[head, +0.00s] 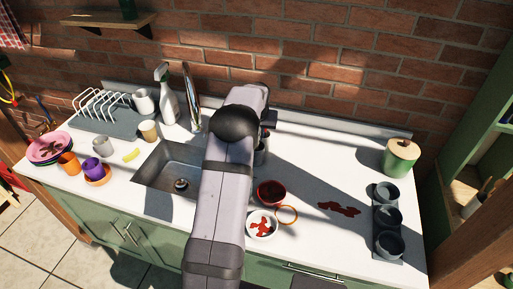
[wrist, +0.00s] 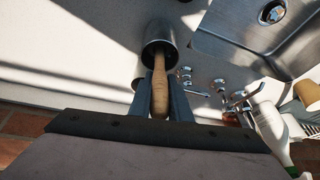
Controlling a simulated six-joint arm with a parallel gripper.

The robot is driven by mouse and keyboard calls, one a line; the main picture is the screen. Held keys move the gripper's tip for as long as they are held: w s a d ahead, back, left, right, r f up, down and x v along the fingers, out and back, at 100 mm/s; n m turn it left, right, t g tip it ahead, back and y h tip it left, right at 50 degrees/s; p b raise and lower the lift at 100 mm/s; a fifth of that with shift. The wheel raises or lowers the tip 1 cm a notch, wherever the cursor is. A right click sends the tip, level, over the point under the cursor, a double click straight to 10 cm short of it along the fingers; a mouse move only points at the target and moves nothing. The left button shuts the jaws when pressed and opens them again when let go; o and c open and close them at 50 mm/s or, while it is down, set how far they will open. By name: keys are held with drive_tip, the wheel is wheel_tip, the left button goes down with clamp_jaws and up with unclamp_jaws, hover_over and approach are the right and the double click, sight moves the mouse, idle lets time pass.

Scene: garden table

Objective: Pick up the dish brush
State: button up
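The dish brush shows in the wrist view as a wooden handle (wrist: 159,85) sticking out of a metal cup (wrist: 160,42). Its head is hidden inside the cup. My gripper (wrist: 161,92) has one finger on each side of the handle, close to it. Whether the fingers press on the handle or stand just clear of it I cannot tell. In the head view my arm hides the gripper and the brush. Part of a grey cup (head: 261,155) shows at the arm's right edge.
The sink (head: 165,175) and a spray bottle (head: 166,95) lie left of my arm. A green canister (head: 401,158) and several dark cups (head: 388,217) are at far right.

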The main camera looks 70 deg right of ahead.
clamp_jaws()
drive_tip(key=shift+r+b, duration=0.3)
drive_tip(key=shift+r, duration=0.4)
wheel_tip(320, 180, up, 17)
drive_tip(key=b, duration=0.1)
drive_tip(key=shift+f, duration=0.2)
